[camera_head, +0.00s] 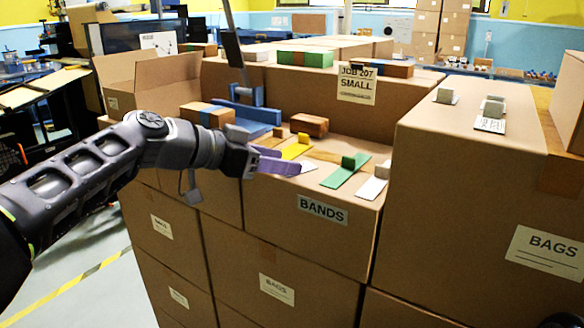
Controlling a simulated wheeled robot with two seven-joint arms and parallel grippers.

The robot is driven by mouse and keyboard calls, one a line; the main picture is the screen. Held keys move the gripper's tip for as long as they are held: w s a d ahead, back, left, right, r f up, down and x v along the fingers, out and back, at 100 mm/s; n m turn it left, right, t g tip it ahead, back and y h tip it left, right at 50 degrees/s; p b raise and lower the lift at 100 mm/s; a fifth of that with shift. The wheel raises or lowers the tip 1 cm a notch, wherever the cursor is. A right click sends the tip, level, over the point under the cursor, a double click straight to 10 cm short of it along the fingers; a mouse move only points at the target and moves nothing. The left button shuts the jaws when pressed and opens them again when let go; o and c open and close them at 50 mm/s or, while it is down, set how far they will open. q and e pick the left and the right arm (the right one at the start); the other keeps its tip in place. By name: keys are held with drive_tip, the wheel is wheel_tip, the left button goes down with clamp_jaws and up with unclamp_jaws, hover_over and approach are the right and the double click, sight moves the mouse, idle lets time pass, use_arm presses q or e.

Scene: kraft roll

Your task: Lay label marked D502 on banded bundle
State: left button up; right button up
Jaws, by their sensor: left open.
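My left gripper (277,160), with purple fingers, is open over the box-top work surface marked BANDS; no object shows between its fingers. Small cards with upright grip blocks lie about. A white card with dark printing (490,124) lies on the right-hand box, but its marking is too small to read. A plain white card (373,188) lies at the BANDS box's right edge. I cannot tell which is the banded bundle.
A raised box ledge with a JOB 207 SMALL sign (356,83) stands behind. The tall BAGS box (470,190) rises at right, mostly clear on top.

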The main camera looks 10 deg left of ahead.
use_arm(q)
drive_tip(key=shift+c, duration=0.5)
clamp_jaws()
